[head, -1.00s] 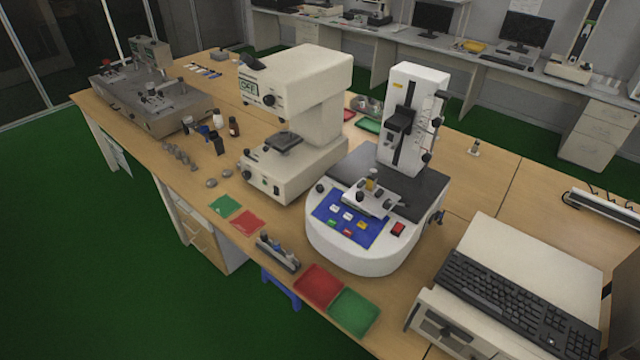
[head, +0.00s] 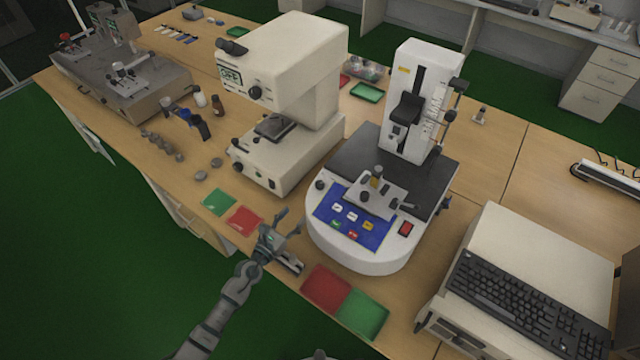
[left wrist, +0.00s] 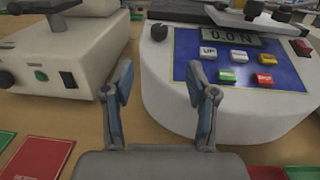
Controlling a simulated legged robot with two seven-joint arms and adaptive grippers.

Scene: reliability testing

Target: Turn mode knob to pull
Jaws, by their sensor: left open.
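The white tester (head: 350,262) has a blue panel (head: 378,236) with several coloured buttons. A black knob (head: 320,185) sits at the panel's left edge; it also shows in the left wrist view (left wrist: 158,32), and I cannot read any mode marking on it. The panel display reads 0.0 N in the left wrist view (left wrist: 232,37). My left gripper (head: 289,222) is open and empty, to the left of the tester's front and short of the knob. In the left wrist view its fingers (left wrist: 160,80) stand apart, with the knob beyond them. My right gripper is not in view.
A cream machine (head: 290,70) with an "OFF" display stands left of the tester. Red (head: 326,288) and green (head: 362,313) trays lie in front. A keyboard (head: 530,300) rests on a box at right.

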